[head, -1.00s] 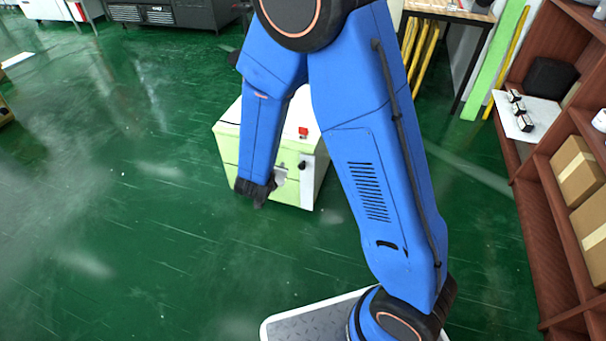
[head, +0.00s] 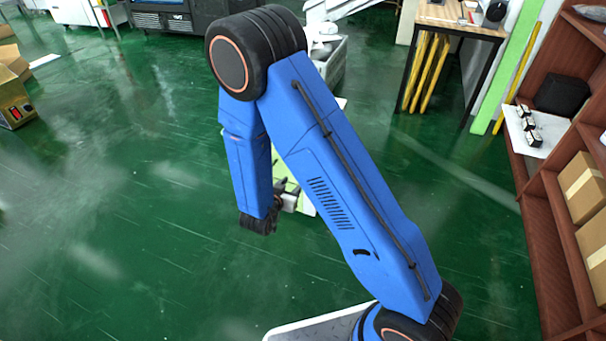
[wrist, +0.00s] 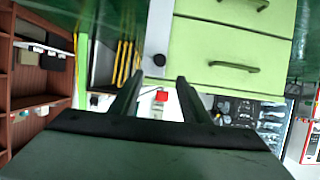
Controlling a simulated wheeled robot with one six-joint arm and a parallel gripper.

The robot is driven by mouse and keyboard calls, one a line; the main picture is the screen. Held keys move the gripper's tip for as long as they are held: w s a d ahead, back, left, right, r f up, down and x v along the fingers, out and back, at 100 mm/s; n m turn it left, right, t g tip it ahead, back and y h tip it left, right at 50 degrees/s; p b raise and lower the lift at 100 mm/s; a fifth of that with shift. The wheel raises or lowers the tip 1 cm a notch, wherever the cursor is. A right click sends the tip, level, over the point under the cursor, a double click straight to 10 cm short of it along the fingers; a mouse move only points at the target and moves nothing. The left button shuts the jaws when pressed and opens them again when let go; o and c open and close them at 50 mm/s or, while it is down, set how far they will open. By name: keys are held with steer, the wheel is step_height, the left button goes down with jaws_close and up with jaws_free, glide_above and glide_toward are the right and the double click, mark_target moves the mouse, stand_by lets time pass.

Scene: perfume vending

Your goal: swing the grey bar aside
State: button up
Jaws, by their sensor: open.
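The grey bar (wrist: 158,42) stands along the edge of a light green drawer cabinet (wrist: 228,47) in the wrist view, with a black knob (wrist: 159,60) on it. The bar is upright beside the drawer fronts. My gripper (wrist: 158,79) is open and empty, its two dark fingers pointing at the knob end of the bar, one on each side of it in the picture. I cannot tell how far the fingertips are from the bar.
The drawers carry dark handles (wrist: 234,66). A red button (wrist: 162,96) shows near the bar in the wrist view. A wooden shelf (head: 548,215) with boxes stands at the right, and a table (head: 458,22) at the back.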

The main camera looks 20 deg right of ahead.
steer(key=x, duration=1.2)
steer(key=shift+w+d+f, duration=0.1)
jaws_close()
